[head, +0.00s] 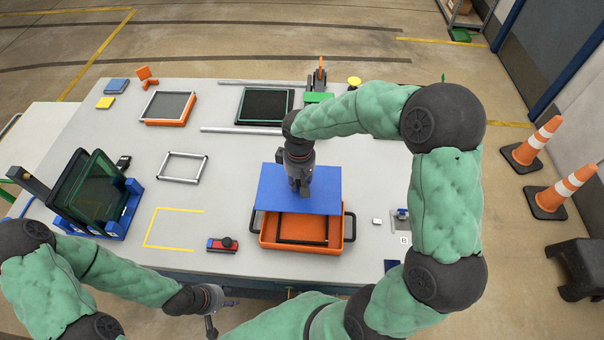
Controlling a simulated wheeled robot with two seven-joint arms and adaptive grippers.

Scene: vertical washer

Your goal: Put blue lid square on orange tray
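The blue square lid (270,190) is in the middle right of the table in the head view. It covers the far part of the orange tray (300,248) and appears to be held above it. The tray's front part shows, with a dark inner frame and black handles at its sides. My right gripper (301,188) points down at the middle of the lid and appears shut on it; its fingertips are mostly hidden. My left gripper (222,315) is empty, with its fingers apart, at the table's front edge, left of the tray.
A red and black device (222,245) lies left of the tray, beside yellow corner tape (148,228). A blue rack with dark panels (100,200) stands at the left. A grey-topped orange tray (168,107) and a dark panel (265,105) lie farther back. A small white block (377,221) lies right.

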